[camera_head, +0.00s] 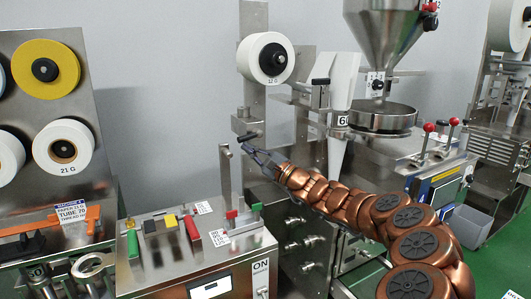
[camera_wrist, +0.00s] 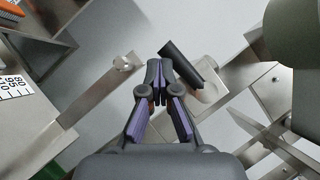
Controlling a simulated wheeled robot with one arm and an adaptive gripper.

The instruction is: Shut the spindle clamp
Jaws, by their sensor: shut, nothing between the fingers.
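A white roll (camera_head: 265,58) marked 12 G sits on a spindle at the top of a steel column. Lower on that column is a metal block with a black handle (camera_head: 247,136), which may be the spindle clamp's lever. My gripper (camera_head: 248,148) is just below and beside this handle, shut and empty. In the wrist view the black handle (camera_wrist: 181,63) lies slantwise just right of my closed fingertips (camera_wrist: 159,75). I cannot tell whether they touch it. Whether the clamp is open or shut is not clear.
A steel hopper (camera_head: 386,25) and a white forming tube stand right of the column. A control box (camera_head: 185,245) with coloured switches is at front left. A panel with rolls (camera_head: 46,67) stands at far left. Red-knobbed levers (camera_head: 428,128) are at right.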

